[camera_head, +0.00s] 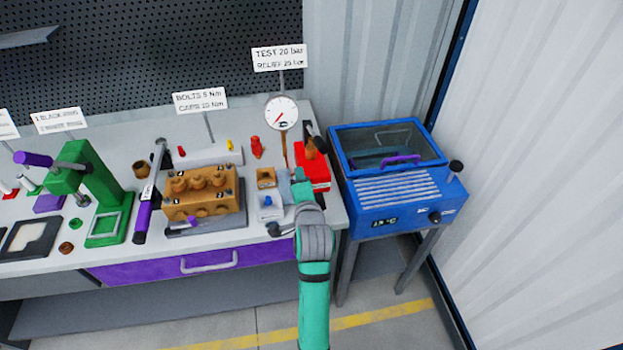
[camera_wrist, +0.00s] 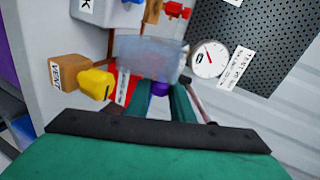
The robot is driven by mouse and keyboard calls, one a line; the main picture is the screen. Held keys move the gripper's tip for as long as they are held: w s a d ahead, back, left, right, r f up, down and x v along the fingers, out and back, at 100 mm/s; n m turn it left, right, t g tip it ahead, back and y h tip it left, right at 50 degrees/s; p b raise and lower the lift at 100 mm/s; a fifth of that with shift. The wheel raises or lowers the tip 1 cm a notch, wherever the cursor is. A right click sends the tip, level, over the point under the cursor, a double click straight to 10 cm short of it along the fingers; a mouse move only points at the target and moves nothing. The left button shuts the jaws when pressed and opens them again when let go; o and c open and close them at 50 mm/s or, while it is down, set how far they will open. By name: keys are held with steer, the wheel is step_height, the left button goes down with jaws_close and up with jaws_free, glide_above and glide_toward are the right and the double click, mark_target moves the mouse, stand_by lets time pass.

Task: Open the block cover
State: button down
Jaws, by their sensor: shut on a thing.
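The cover looks like a translucent grey-blue panel (camera_wrist: 150,58), standing up in front of my fingers in the wrist view. A purple knob (camera_wrist: 159,89) is at its lower edge, between my green fingertips. My gripper (camera_wrist: 170,98) is shut on this purple part. In the head view, the panel (camera_head: 284,187) is a pale grey patch left of my gripper (camera_head: 301,190), over the right end of the bench. My gripper hides much of it there. I cannot tell exactly how far the cover is tilted.
A red tester (camera_head: 312,172) and a gauge (camera_head: 281,112) stand close behind my gripper. A brown block labelled VENT (camera_wrist: 70,72) with a yellow knob (camera_wrist: 96,84) is nearby. The brown pump block (camera_head: 202,195) is left. A blue machine (camera_head: 400,190) stands right.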

steer(key=shift+a, duration=0.1)
stand_by(0.3)
steer(key=c, duration=1.5)
jaws_free()
steer(key=shift+c, duration=0.2)
steer(key=v, duration=1)
steer(key=shift+s, duration=0.35)
steer(key=shift+r, duration=0.1)
